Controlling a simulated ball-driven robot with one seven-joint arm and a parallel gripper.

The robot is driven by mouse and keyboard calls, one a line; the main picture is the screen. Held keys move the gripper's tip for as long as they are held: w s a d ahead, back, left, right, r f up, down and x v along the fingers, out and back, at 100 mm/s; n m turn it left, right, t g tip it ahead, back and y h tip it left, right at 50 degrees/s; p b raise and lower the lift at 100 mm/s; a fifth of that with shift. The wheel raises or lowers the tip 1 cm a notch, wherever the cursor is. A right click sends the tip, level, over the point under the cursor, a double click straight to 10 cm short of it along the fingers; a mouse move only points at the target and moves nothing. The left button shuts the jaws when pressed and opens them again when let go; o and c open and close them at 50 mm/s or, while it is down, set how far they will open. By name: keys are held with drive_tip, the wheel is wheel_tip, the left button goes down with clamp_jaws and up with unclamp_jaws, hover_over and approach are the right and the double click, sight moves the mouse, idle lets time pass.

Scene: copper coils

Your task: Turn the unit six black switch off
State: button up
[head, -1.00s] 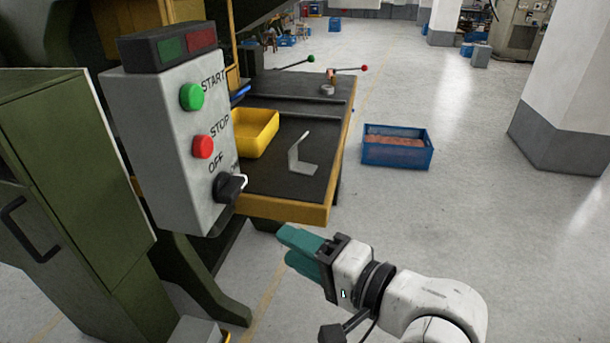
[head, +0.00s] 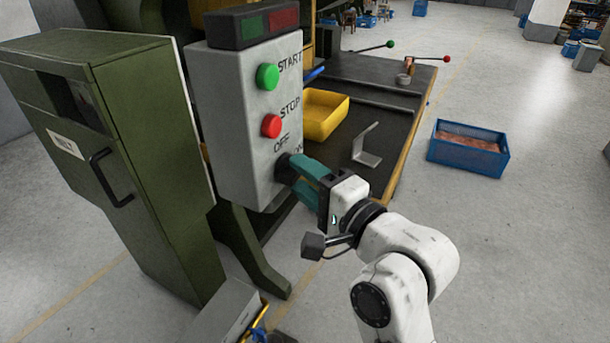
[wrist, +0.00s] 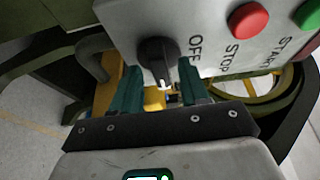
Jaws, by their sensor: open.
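The black rotary switch (wrist: 157,58) is on the lower part of the grey control box (head: 232,130). Its white mark points away from the OFF label, toward my gripper in the wrist view. In the head view the switch (head: 284,168) is partly hidden by my fingers. My gripper (head: 300,172) is open at the switch, with teal fingers. In the wrist view the gripper (wrist: 158,90) has one finger to each side of the switch's line, and the switch lies between and just beyond the tips. I cannot tell whether they touch it.
A green START button (head: 268,77) and a red STOP button (head: 271,126) sit above the switch. A green cabinet (head: 150,150) stands left. The machine table holds a yellow bin (head: 325,118) and a bent metal piece (head: 366,150). A blue crate (head: 468,150) is on the floor.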

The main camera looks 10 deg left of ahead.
drive_tip(key=shift+a, duration=0.1)
drive_tip(key=shift+c, duration=0.3)
clamp_jaws()
drive_tip(key=shift+f+b, duration=0.15)
drive_tip(key=shift+b, duration=0.15)
drive_tip(key=n+b, duration=0.1)
drive_tip(key=b, duration=0.1)
drive_tip(key=n+t+y+b, duration=0.1)
drive_tip(key=n+b, duration=0.1)
drive_tip(key=shift+w+f, duration=0.1)
drive_tip(key=shift+f, duration=0.3)
drive_tip(key=n+g+y+b, duration=0.1)
drive_tip(key=n+y+b, duration=0.1)
drive_tip(key=n+b, duration=0.4)
drive_tip(key=n+g+y+b, duration=0.2)
drive_tip(key=n+b, duration=0.4)
drive_tip(key=b, duration=0.5)
drive_tip(key=n+g+y+b, duration=0.2)
drive_tip(key=n+b, duration=0.5)
drive_tip(key=b, duration=0.2)
drive_tip(key=shift+w+f+y, duration=0.15)
drive_tip(key=shift+w+y, duration=0.15)
drive_tip(key=shift+w, duration=0.1)
drive_tip(key=shift+n, duration=0.3)
